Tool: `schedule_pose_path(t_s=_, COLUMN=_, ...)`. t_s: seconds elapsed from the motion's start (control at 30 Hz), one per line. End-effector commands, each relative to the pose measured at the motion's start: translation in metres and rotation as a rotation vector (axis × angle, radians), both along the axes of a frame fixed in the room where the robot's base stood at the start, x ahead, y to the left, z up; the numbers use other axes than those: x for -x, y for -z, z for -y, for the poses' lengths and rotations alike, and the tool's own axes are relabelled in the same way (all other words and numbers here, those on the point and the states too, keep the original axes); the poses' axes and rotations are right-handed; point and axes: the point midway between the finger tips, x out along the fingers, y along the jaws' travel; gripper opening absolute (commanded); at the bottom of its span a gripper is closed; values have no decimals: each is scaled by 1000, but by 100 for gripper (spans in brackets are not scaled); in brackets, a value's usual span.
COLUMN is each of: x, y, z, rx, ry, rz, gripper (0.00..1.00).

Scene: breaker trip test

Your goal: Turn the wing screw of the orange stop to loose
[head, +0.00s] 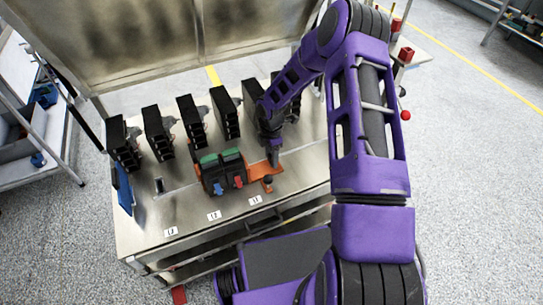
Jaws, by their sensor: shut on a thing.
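The orange stop (259,173) lies on the metal bench top, right beside a dark test fixture (222,173) with green tops and a blue and a red lever. My gripper (274,161) points down at the right part of the orange stop, with its fingers shut on the wing screw there. The fingers hide the screw, so its turn angle cannot be told. A small dark knob (267,183) with orange on it stands at the front of the stop, just below my gripper in the picture.
Several black breakers (190,122) stand in a row along the back of the bench (190,222). A blue flat thing (122,190) is at the left edge. White labels (214,215) line the front edge. The front strip of the bench is mostly clear.

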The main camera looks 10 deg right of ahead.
Motion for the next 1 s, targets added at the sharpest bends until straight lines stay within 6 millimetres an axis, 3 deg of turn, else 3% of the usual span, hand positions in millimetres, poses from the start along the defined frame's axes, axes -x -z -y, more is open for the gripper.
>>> schedule_pose_path(t_s=0.17, x=-1, y=-1, z=0, rx=1, ry=-2, rz=2, gripper=0)
schedule_pose_path(t_s=0.2, x=-1, y=-1, z=0, rx=1, ry=-2, rz=2, gripper=56)
schedule_pose_path(t_s=0.37, x=-1, y=0, z=0, rx=0, ry=-1, rz=2, gripper=82)
schedule_pose_path(t_s=0.73, x=-1, y=-6, z=0, rx=0, ry=0, rz=2, gripper=82)
schedule_pose_path(t_s=0.87, x=-1, y=-26, z=1, rx=1, ry=0, rz=3, gripper=82)
schedule_pose_path(t_s=1.0, x=-1, y=-60, z=1, rx=1, ry=1, rz=5, gripper=82)
